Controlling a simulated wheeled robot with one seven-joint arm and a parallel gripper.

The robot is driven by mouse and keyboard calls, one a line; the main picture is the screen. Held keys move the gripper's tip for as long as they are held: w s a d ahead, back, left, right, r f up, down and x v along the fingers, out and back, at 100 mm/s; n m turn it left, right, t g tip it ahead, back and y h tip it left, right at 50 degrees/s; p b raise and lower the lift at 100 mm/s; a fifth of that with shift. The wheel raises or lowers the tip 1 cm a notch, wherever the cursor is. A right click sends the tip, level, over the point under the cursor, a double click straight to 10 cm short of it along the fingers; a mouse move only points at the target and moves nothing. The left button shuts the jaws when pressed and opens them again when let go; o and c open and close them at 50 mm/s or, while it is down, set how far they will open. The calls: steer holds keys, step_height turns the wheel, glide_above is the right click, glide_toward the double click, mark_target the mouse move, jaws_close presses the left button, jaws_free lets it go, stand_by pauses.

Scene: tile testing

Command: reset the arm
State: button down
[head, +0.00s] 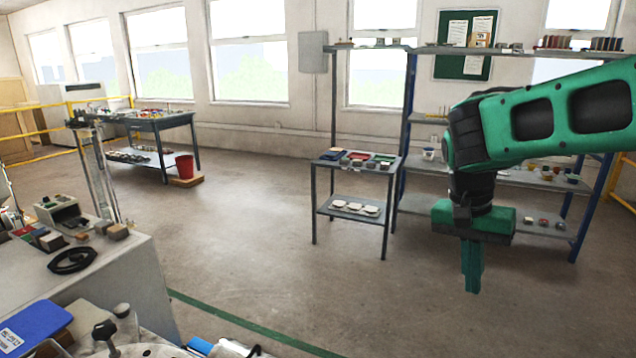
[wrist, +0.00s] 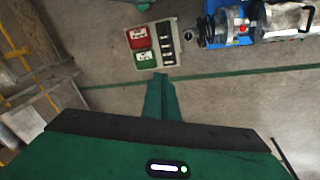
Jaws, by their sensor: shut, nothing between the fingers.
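My gripper (head: 472,278) hangs at the end of my green arm on the right of the head view and points straight down. Its fingers are together with nothing between them. In the wrist view my gripper (wrist: 161,82) shows as two green fingers side by side, reaching up from the wide green and black gripper body.
A small grey shelf stand (head: 328,222) and a tall blue-posted rack (head: 408,110) stand behind the arm. A grey cabinet (head: 120,275) is at left. A dark table (head: 150,122) and red bucket (head: 184,166) are farther back. The middle floor is clear.

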steer(key=s+d+f+y, duration=0.1)
steer(key=s+d+f, duration=0.1)
steer(key=s+d, duration=0.2)
steer(key=s+d+f+n, duration=0.1)
steer(key=s+d, duration=0.3)
steer(key=s, duration=0.5)
steer(key=s+d+f+n+y, duration=0.1)
steer(key=s+d+f, duration=0.2)
steer(key=s, duration=0.4)
steer(key=shift+s+d+t+y, duration=0.3)
steer(key=shift+s+d, duration=0.05)
steer(key=shift+d, duration=0.1)
